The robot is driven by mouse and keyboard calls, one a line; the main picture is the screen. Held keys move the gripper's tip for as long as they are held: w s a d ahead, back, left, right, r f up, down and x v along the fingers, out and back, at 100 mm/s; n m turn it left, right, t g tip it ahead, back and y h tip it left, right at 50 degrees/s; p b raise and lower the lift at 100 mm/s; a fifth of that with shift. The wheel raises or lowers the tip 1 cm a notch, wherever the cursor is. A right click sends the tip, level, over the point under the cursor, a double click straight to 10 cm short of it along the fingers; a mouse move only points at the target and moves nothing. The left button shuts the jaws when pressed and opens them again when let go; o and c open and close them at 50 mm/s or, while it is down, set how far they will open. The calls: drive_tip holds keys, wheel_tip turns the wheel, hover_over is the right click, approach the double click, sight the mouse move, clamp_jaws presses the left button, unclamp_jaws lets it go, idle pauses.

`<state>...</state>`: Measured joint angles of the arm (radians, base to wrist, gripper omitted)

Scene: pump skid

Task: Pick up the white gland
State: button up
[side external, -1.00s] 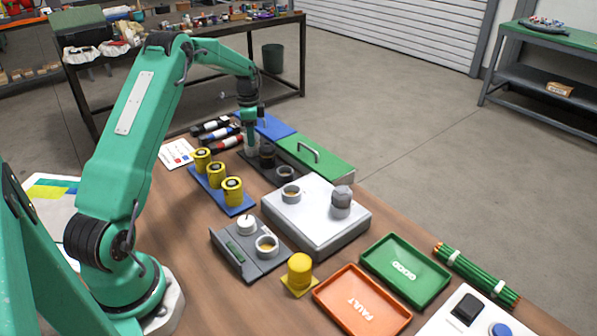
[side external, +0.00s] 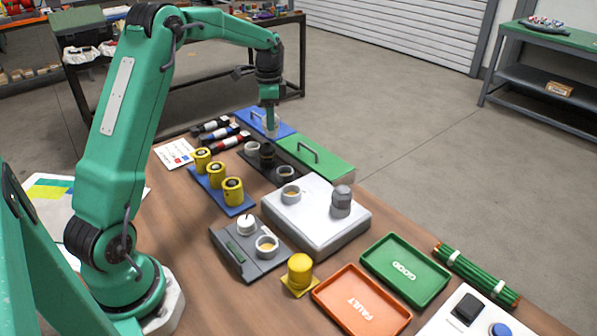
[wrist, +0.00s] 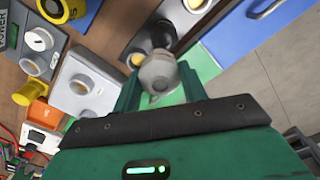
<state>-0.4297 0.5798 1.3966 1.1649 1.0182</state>
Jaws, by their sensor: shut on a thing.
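The white gland (wrist: 160,72) is pale and rounded with a knob at its far end. It sits between the green fingers of my gripper (wrist: 160,88) in the wrist view. In the side view my gripper (side external: 270,112) is shut on the gland (side external: 271,129) and holds it above the black holder plate (side external: 277,180), by the blue lid. The fingers partly cover the gland there. A pale cup (side external: 252,149) on the plate's far end looks open at the top.
The blue lid (side external: 283,129) and green lid (side external: 325,167) with handles lie close by. A grey box (side external: 315,225), a blue rack (side external: 243,210) of yellow parts, a green tray (side external: 440,300) and an orange tray (side external: 385,328) stand nearer.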

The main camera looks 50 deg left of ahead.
drive_tip(key=shift+d+r, duration=0.45)
drive_tip(key=shift+d, duration=0.3)
drive_tip(key=s+d+r+m, duration=0.1)
drive_tip(key=s+d+m, duration=0.1)
drive_tip(key=d, duration=0.6)
drive_tip(key=s+d+r+m, duration=0.1)
drive_tip(key=s+d+m, duration=0.1)
drive_tip(key=s+d, duration=0.3)
drive_tip(key=d, duration=0.4)
drive_tip(key=shift+s+d+r, duration=0.15)
drive_tip(key=shift+s+r, duration=0.1)
drive_tip(key=shift+s, duration=0.05)
drive_tip(key=shift+f, duration=0.2)
drive_tip(key=shift+f, duration=2.55)
drive_tip(key=shift+f, duration=1.75)
